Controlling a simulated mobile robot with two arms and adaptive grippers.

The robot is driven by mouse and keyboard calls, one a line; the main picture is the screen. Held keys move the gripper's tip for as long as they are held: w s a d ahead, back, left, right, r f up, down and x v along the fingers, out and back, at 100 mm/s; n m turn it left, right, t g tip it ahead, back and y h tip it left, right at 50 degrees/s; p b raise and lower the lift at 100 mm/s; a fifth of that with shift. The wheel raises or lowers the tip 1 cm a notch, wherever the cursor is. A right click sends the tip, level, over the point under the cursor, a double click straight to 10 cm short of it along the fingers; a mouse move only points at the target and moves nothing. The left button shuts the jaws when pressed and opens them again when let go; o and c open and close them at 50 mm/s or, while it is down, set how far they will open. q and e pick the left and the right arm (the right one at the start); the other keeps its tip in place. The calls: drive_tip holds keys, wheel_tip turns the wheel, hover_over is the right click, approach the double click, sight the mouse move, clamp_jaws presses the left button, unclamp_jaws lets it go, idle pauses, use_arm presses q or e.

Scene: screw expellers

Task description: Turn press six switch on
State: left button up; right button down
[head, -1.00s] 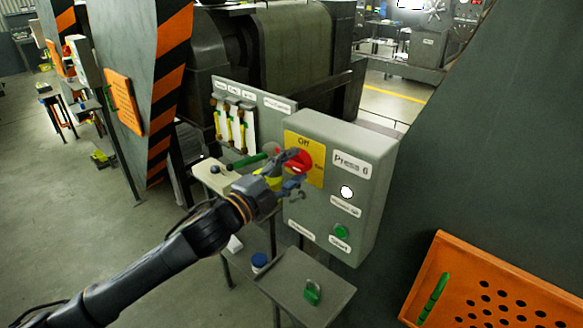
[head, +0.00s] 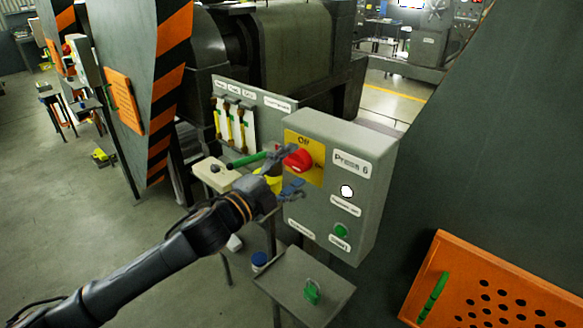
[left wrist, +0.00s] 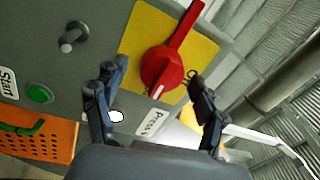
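The red rotary switch (head: 299,159) sits on a yellow plate (head: 318,178) on the grey Press 6 box (head: 368,190). In the left wrist view the red switch (left wrist: 163,68) has a long handle slanting up to the right, and a white mark on its lower end. My left gripper (head: 285,172) is in front of the switch's left side in the head view. In the left wrist view its fingers (left wrist: 157,88) are spread apart on either side of the knob's lower part, holding nothing; contact cannot be told. The right gripper is out of view.
A green start button (head: 340,231) and a white lamp (head: 347,191) are on the box. A small grey shelf with a green padlock (head: 312,292) stands below. An orange perforated panel (head: 500,285) is at lower right. Open floor lies at left.

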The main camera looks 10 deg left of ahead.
use_arm(q)
drive_tip(key=shift+s+a, duration=0.35)
drive_tip(key=shift+s, duration=0.05)
drive_tip(key=r+v, duration=0.1)
drive_tip(key=v, duration=0.9)
drive_tip(key=shift+s+a+f, duration=0.2)
drive_tip(key=shift+s+f, duration=0.15)
drive_tip(key=shift+f, duration=0.15)
